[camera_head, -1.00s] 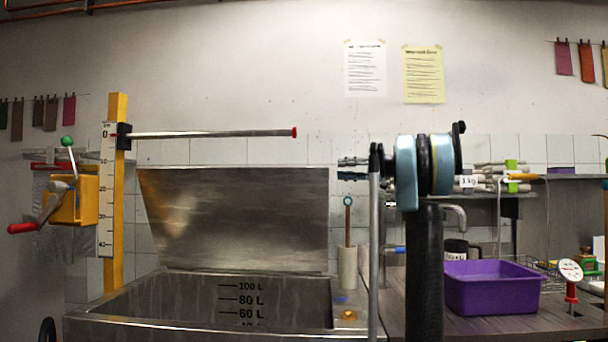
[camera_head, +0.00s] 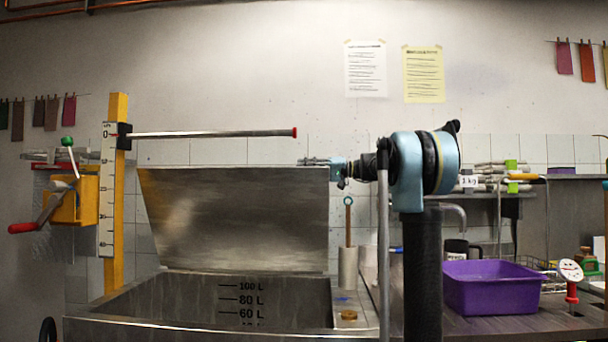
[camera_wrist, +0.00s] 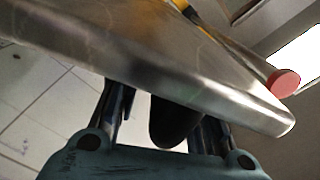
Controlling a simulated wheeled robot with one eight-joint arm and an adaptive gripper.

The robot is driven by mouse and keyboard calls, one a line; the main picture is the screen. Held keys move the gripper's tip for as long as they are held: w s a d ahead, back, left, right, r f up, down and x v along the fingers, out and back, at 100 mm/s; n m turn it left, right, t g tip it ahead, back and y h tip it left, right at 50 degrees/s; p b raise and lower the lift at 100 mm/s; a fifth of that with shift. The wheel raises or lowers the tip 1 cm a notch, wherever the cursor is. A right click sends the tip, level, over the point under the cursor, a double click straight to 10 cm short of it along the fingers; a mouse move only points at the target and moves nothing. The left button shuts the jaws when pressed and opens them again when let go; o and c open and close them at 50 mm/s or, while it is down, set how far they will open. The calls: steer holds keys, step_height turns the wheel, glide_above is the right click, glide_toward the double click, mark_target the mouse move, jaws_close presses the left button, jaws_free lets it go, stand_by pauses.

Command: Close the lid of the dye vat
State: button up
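The dye vat (camera_head: 110,308) is a steel tank with litre marks inside. Its steel lid (camera_head: 235,220) stands raised at the back, leaning a little backward. My gripper (camera_head: 314,161) is at the lid's upper right corner in the head view, small and partly hard to make out. In the wrist view the lid's edge (camera_wrist: 150,75) crosses close in front of my gripper (camera_wrist: 165,112). The two fingers are spread apart there, with a dark rounded shape between them. The lid hides the fingertips, and I cannot tell whether they touch it.
A horizontal metal bar (camera_head: 215,134) with a red end runs above the lid from a yellow post (camera_head: 115,190). The red end (camera_wrist: 283,82) shows close by in the wrist view. A crank box (camera_head: 80,200) hangs left. A purple tub (camera_head: 492,288) stands on the right counter.

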steer(key=shift+a, duration=0.25)
jaws_close()
